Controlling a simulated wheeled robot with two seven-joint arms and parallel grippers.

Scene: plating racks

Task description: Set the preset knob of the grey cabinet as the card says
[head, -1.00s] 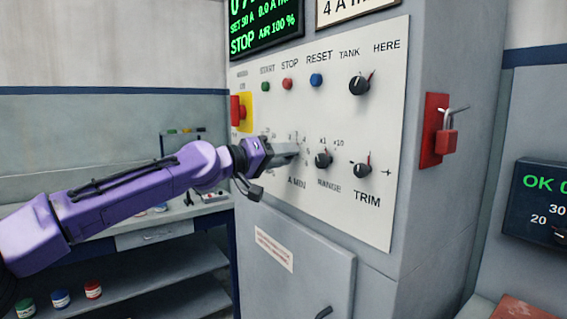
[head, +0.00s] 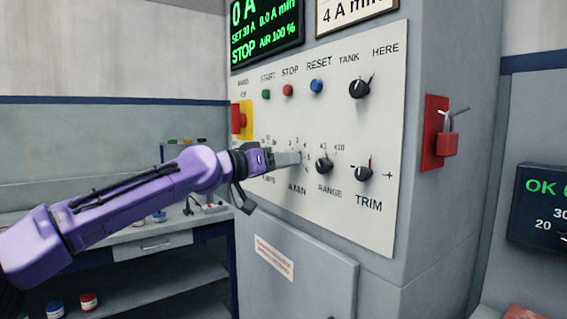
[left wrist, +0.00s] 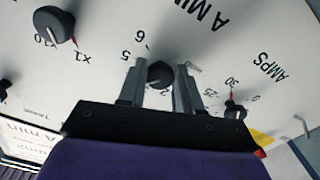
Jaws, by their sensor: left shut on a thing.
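The grey cabinet (head: 365,258) carries a white control panel (head: 385,115). My left gripper (head: 297,158) reaches it from the left and is at the knob labelled A MIN, which it hides in the head view. In the left wrist view the two fingers (left wrist: 160,85) are shut on this black A MIN knob (left wrist: 160,73), one on each side. The digits 5, 6 and 2 show around it; its pointer is hidden. The card (head: 355,12) above the panel reads 4 A min on its visible line; its top is cut off. My right gripper is not in view.
The RANGE knob (head: 324,165) is close to the right of the gripper, pointing near x1. The AMPS knob (left wrist: 235,109) points near 30. TRIM (head: 363,173) and TANK (head: 359,89) knobs are further right. Push buttons are above. The display (head: 265,28) reads STOP.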

